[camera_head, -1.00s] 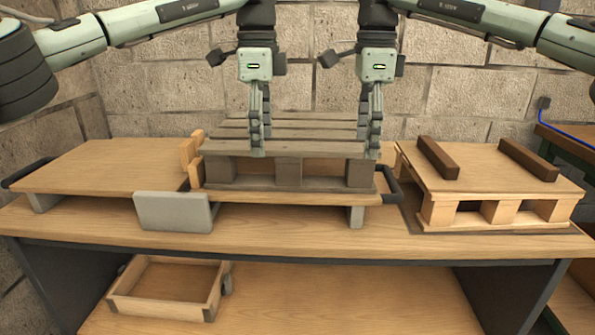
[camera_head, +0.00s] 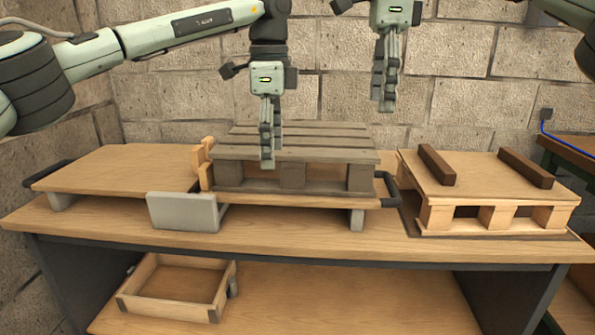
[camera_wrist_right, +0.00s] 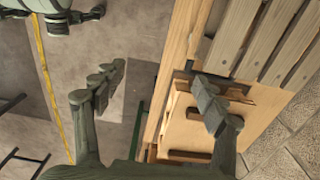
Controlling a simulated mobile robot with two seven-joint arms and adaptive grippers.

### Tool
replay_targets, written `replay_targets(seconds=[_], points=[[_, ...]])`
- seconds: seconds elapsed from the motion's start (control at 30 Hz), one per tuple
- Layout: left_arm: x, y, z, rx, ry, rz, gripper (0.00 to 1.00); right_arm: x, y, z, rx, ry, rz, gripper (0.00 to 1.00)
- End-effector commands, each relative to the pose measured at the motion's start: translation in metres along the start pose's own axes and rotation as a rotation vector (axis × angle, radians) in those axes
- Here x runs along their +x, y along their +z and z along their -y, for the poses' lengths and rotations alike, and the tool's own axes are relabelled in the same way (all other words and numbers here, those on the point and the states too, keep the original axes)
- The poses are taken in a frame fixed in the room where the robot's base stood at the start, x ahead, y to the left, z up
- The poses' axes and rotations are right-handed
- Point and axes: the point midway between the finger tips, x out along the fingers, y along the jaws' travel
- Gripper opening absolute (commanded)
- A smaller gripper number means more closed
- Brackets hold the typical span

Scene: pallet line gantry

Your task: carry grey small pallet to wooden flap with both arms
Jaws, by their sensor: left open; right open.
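The grey small pallet (camera_head: 292,176), of weathered slats on blocks, lies flat on a wooden board at the middle of the bench. A flat wooden panel, seemingly the wooden flap (camera_head: 115,168), lies left of it. My left gripper (camera_head: 267,164) is open, fingers down at the pallet's front edge; I cannot tell whether they touch it. My right gripper (camera_head: 385,106) is open and empty, above the pallet's right side and apart from it. In the right wrist view its fingers (camera_wrist_right: 158,90) are spread wide, with the pallet slats (camera_wrist_right: 262,40) at the upper right.
A light wooden pallet (camera_head: 495,190) with two dark bars stands at the right. Small wooden blocks (camera_head: 202,165) stand between panel and grey pallet. A grey plate (camera_head: 183,212) stands in front. Black handles (camera_head: 388,188) mark the boards' ends. A wooden tray (camera_head: 175,287) lies below.

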Motion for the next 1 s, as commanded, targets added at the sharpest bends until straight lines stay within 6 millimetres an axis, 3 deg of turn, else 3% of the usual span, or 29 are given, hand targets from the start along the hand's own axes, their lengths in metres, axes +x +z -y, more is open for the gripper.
replay_targets(seconds=[0.2,0.63,0.87,1.0], points=[[0.000,0.000,0.000,0.000,0.000,0.000,0.72,-0.019,0.001,0.001,0.001,-0.001,0.000,0.72],[0.000,0.000,0.000,0.000,0.000,0.000,0.72,-0.020,0.000,0.001,0.000,0.000,-0.001,0.72],[0.000,0.000,0.000,0.000,0.000,0.000,0.72,0.001,-0.001,0.001,-0.001,0.002,-0.001,0.72],[0.000,0.000,0.000,0.000,0.000,0.000,0.72,0.029,-0.002,-0.001,-0.001,0.004,-0.002,0.72]])
